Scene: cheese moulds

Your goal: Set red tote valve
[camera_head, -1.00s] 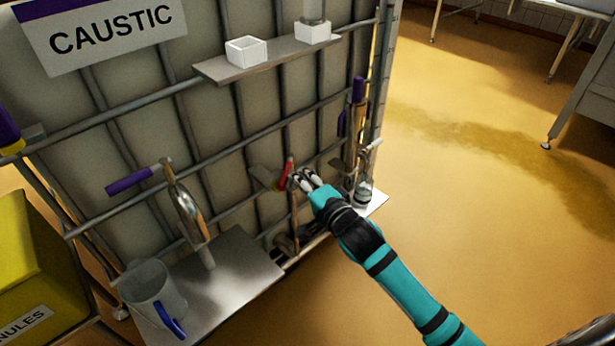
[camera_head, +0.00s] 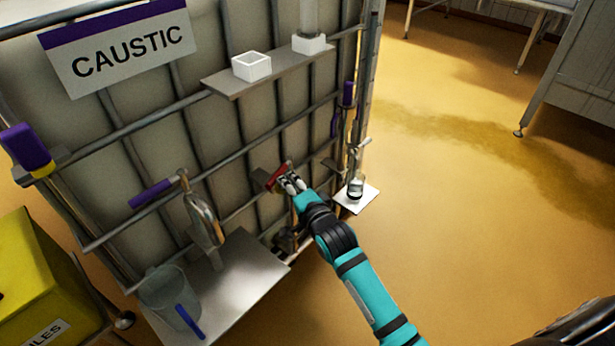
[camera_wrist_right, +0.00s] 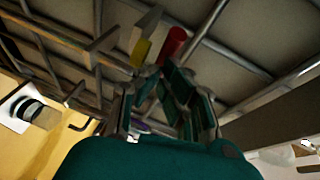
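The red valve handle (camera_head: 279,176) sits low on the front of the caged CAUSTIC tote (camera_head: 150,150). My right gripper (camera_head: 289,183) is right at the handle, its pale fingertips at or against the handle's lower end. In the right wrist view the red handle (camera_wrist_right: 174,47) shows just beyond the fingertips (camera_wrist_right: 158,75). The fingertips are close together with a narrow gap. I cannot tell whether they grip the handle or only stand beside it. My left gripper is not in view.
A purple-handled tap (camera_head: 155,192) stands left, above a metal shelf (camera_head: 245,280) with a clear jug (camera_head: 165,290). A small white plate (camera_head: 362,200) holds a jar (camera_head: 355,188) to the right. A yellow bin (camera_head: 35,275) is at lower left. The floor at right is open.

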